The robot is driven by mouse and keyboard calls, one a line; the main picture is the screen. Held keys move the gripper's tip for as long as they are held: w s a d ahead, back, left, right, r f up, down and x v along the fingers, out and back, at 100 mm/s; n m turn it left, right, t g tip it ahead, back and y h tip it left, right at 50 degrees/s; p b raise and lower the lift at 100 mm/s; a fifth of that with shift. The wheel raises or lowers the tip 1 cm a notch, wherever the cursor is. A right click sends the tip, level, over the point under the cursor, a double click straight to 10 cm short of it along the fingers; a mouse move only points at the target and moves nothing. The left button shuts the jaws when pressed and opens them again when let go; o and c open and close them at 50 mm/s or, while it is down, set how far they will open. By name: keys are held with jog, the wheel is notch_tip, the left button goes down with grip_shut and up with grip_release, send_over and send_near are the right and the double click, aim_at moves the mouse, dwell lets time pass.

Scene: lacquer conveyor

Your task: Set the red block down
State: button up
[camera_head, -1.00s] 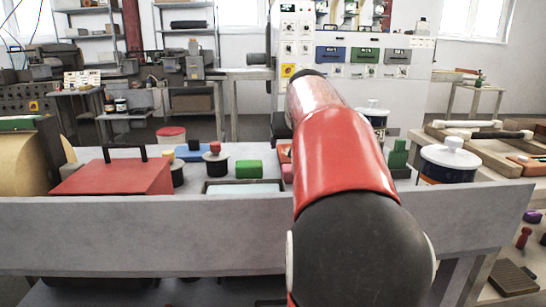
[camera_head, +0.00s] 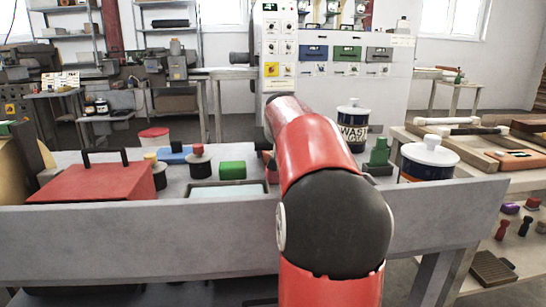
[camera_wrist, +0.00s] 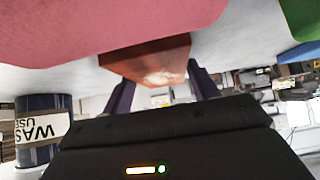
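In the wrist view, the red block (camera_wrist: 148,62) fills the space between the two dark fingers of my gripper (camera_wrist: 162,88). The fingers lie against its sides, so the gripper looks shut on it. Pale grey surface shows around the block, but I cannot tell whether the block touches it.
A large pink surface (camera_wrist: 110,22) is close in the wrist view. A waste can (camera_head: 352,125) and a green piece (camera_head: 378,153) stand right of my arm. A green block (camera_head: 232,170), red case (camera_head: 100,181) and pale tray (camera_head: 228,190) are left. The bench has a raised front wall (camera_head: 140,240).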

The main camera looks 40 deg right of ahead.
jog(key=c, duration=0.7)
jog(key=shift+r, duration=0.1)
